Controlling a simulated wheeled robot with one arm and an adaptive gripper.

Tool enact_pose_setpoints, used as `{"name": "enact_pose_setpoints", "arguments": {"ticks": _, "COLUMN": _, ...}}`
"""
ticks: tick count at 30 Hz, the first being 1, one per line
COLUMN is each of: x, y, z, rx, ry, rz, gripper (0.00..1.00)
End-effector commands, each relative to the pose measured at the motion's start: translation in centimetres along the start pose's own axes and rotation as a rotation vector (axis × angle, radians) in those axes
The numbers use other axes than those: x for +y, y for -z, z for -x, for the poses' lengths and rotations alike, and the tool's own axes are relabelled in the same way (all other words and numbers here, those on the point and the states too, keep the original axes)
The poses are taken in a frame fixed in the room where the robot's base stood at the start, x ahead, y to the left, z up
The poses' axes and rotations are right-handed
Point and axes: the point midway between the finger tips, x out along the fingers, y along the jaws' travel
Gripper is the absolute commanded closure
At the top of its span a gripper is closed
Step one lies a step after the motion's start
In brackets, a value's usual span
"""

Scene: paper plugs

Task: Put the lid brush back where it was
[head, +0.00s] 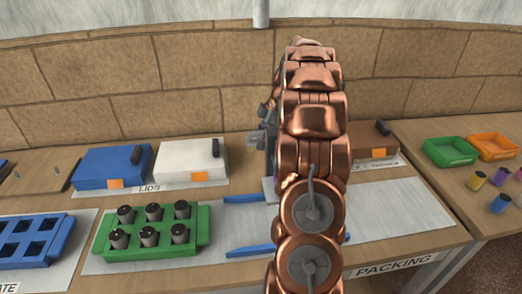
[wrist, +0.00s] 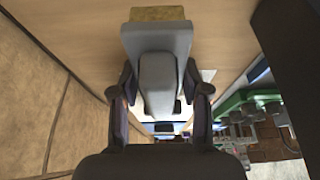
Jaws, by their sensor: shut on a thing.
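In the wrist view the lid brush (wrist: 157,82) has a grey handle, a wide grey head and a tan bristle block at its far end. My gripper (wrist: 160,88) is shut on the handle, one dark finger on each side. The brush is over a wooden surface (wrist: 220,25) there; whether it touches cannot be told. In the head view my copper arm hides most of the gripper and brush. A small grey piece (head: 252,139) shows left of the arm, near the wall; I cannot tell whether it is the brush.
A blue box (head: 105,170) and a white box (head: 185,168) stand by the LIDS label. A brown box (head: 362,142) is right of my arm. A green tray (head: 195,247) holds several dark-topped plugs. A stone wall (head: 120,70) closes the back.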

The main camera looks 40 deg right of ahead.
Motion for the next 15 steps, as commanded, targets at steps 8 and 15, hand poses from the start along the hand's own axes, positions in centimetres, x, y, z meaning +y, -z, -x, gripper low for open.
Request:
{"name": "enact_pose_setpoints", "arguments": {"ticks": 8, "x": -0.1, "y": -1.0, "z": -2.4, "rx": 0.002, "ry": 0.005, "rz": -0.003, "gripper": 0.98}}
{"name": "enact_pose_setpoints", "arguments": {"ticks": 15, "x": 0.0, "y": -1.9, "z": -4.5, "rx": 0.000, "ry": 0.001, "rz": 0.000, "gripper": 0.98}}
